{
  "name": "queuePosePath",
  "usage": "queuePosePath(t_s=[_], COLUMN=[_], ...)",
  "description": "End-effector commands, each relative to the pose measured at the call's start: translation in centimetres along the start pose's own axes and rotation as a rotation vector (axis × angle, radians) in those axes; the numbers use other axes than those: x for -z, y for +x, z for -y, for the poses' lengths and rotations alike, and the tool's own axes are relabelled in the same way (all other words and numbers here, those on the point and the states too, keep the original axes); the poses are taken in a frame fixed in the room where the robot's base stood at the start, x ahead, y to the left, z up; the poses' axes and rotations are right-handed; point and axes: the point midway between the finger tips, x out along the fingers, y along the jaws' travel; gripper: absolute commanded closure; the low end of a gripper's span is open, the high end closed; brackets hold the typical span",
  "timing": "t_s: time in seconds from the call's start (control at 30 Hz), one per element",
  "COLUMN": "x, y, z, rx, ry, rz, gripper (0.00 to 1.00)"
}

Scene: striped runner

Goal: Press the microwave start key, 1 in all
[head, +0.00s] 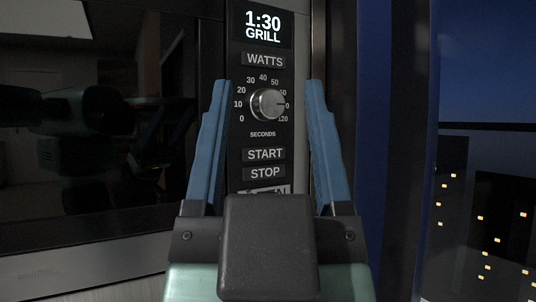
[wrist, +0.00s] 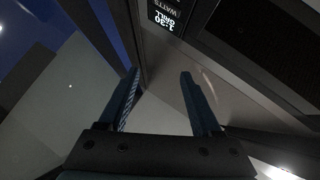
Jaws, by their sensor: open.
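The microwave's control panel (head: 262,125) fills the middle of the head view. Its start key (head: 264,154) is a dark bar with white lettering, above the stop key (head: 265,174) and below the round seconds dial (head: 267,103). My gripper (head: 268,83) is open, with blue fingers on either side of the dial and keys in the picture. Nothing shows between the fingers except the panel behind. I cannot tell whether a finger touches it. In the wrist view, my gripper (wrist: 160,73) is open and the start key is not visible.
The display (head: 263,25) reads 1:30 GRILL and shows upside down in the wrist view (wrist: 166,14). The watts key (head: 264,60) is below it. The open key (head: 265,190) is partly hidden by my gripper. The dark glass door (head: 90,120) is at left, a night window (head: 487,190) at right.

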Motion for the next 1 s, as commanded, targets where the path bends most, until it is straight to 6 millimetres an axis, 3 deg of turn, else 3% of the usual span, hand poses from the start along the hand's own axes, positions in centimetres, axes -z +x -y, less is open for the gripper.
queuePosePath(t_s=[0.07,0.33,1.0], x=[-0.01,-0.01,-0.01], y=[0.00,0.00,0.00], z=[0.00,0.00,0.00], rx=[0.000,0.000,0.000], ry=[0.000,0.000,0.000], rz=[0.000,0.000,0.000], gripper=[0.51,0.99,1.00])
